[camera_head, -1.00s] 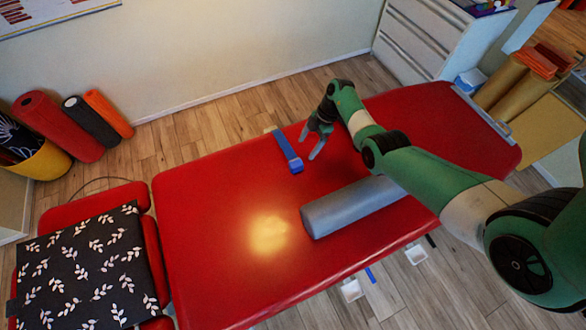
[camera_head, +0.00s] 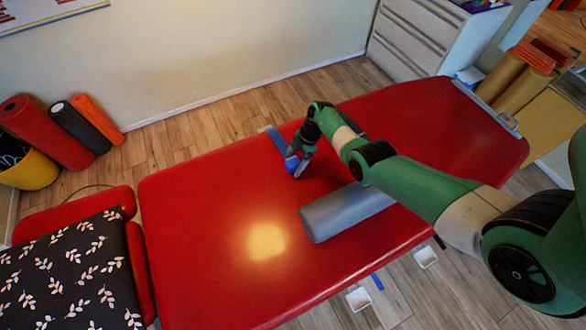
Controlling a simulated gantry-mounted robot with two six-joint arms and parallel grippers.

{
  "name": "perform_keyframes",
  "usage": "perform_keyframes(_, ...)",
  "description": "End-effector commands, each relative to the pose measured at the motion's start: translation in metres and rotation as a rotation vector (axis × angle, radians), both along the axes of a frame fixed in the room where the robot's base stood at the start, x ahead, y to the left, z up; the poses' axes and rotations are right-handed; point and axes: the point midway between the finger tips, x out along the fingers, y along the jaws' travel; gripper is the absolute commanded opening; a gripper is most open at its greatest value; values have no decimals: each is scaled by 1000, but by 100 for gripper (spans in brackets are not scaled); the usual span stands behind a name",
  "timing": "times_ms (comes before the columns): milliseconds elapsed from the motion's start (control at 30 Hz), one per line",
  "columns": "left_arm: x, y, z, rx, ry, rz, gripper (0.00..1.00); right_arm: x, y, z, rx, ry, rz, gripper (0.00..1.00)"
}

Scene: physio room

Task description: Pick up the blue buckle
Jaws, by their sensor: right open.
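The blue buckle (camera_head: 291,164) sits at the near end of a blue strap (camera_head: 277,140), which lies over the far edge of the red treatment table (camera_head: 200,220). My right gripper (camera_head: 297,169) is open and low over the table, right at the buckle, with its fingers pointing down. The fingers partly hide the buckle; I cannot tell whether they touch it. My left gripper is not in view.
A grey bolster (camera_head: 345,210) lies on the table, right of and nearer than the buckle. A black leaf-patterned cloth (camera_head: 70,275) covers the headrest at left. Rolled mats (camera_head: 45,130) stand by the wall. The table's left half is clear.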

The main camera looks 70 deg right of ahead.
Motion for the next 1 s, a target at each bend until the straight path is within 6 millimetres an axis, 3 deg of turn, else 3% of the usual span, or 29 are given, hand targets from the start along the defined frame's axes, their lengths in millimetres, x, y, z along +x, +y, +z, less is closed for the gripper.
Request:
perform_keyframes(33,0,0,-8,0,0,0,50,2,1,-8,-1,-1,1,85)
perform_keyframes(233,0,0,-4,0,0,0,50,2,2,-5,-1,-1,-1,85)
perform_keyframes(267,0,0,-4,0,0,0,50,2,2,-5,-1,-1,-1,81)
perform_keyframes(700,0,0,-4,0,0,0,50,2,2,-5,-1,-1,0,2)
perform_keyframes(1000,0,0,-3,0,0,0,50,2,1,-4,-1,-1,-1,0)
